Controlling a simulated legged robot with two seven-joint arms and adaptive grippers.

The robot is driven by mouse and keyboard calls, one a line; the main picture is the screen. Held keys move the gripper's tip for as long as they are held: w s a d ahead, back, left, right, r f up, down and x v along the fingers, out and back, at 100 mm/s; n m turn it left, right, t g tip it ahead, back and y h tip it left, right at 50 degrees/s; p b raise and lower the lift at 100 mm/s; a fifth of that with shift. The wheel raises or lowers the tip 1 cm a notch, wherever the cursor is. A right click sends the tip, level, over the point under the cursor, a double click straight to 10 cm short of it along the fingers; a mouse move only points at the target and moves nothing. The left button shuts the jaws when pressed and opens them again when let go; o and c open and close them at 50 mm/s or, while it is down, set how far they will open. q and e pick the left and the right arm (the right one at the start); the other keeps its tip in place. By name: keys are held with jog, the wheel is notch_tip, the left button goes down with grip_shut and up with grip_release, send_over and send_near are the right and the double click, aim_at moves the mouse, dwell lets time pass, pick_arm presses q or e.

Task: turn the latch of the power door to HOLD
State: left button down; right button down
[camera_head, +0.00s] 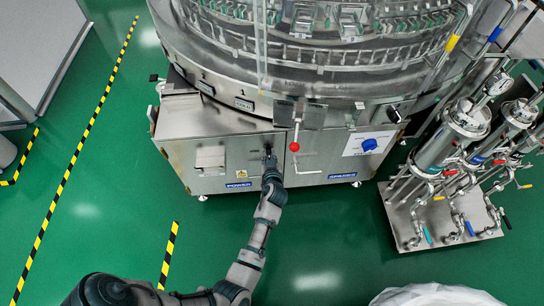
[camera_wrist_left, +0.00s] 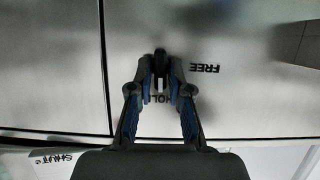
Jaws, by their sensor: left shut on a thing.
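The power door (camera_head: 236,165) is a steel panel on the lower front of the washer, with a blue POWER label at its foot. The latch (camera_head: 268,149) is a small dark knob near the door's right edge. My left gripper (camera_head: 270,162) reaches it from below and is shut on it. In the left wrist view the fingertips (camera_wrist_left: 160,72) close around the dark latch (camera_wrist_left: 160,56). A FREE mark (camera_wrist_left: 205,68) shows upside down to the right. A HOLD mark (camera_wrist_left: 160,99) is partly hidden by the fingers. The latch's exact angle is hard to tell.
A red-knobbed lever (camera_head: 294,147) stands just right of the latch. A blue knob (camera_head: 369,145) is on the panel farther right. A pipe and valve skid (camera_head: 440,215) stands at the right. Green floor (camera_head: 130,200) is open at the left.

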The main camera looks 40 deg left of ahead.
pick_arm(q)
jog(key=c, duration=1.4)
grip_release()
jog(key=shift+f, duration=0.1)
jog(key=shift+o, duration=1)
jog(key=v, duration=0.7)
jog(key=shift+d, duration=0.2)
